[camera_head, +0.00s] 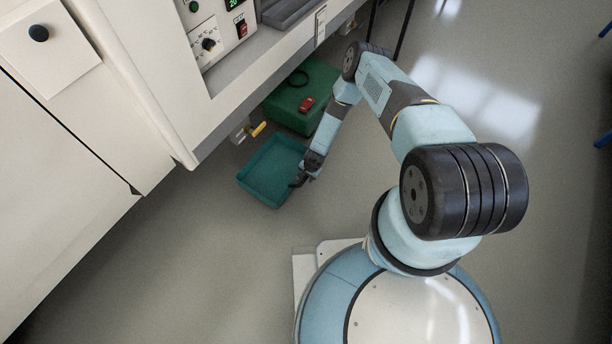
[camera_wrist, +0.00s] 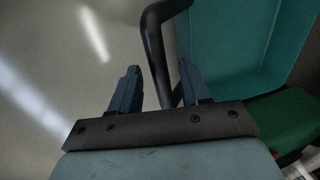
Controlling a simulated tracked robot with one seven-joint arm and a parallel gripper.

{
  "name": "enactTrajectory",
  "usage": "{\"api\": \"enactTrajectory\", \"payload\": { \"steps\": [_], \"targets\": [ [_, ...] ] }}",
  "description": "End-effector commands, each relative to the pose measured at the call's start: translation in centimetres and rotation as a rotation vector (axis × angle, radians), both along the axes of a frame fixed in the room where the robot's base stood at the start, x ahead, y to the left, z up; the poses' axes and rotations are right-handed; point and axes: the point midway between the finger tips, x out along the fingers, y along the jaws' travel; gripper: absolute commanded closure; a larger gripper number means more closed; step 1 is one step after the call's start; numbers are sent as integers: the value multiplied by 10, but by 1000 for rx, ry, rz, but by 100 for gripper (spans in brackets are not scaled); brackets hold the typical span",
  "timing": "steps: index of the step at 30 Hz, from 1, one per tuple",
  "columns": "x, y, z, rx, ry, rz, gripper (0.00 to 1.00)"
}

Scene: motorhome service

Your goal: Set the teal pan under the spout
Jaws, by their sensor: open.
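The teal pan (camera_head: 268,172) lies on the floor beside the motorhome, just in front of a valve spout (camera_head: 240,131) with a yellow lever (camera_head: 257,130). I cannot tell whether any of the pan is directly below the spout. My gripper (camera_head: 304,180) is at the pan's right side. In the wrist view, my gripper (camera_wrist: 159,72) is open, with the pan's dark handle (camera_wrist: 156,50) passing between its fingers. No grip on the handle shows. The teal pan (camera_wrist: 235,40) fills the upper right there.
A green box (camera_head: 322,78) with a red object (camera_head: 306,104) and a dark ring on top stands just behind the pan. The motorhome's lower edge overhangs on the left. A control panel (camera_head: 215,35) is above. Floor in front of the pan is clear.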

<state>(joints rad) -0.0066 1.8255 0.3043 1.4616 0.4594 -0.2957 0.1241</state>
Motion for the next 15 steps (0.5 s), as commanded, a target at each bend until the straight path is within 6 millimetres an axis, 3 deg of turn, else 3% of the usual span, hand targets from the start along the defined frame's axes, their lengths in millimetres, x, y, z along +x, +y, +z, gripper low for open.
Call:
{"api": "enactTrajectory", "payload": {
  "steps": [2, 15],
  "targets": [
    [0, 0, 0, 0, 0, 0, 55],
    [0, 0, 0, 0, 0, 0, 97]
  ]
}}
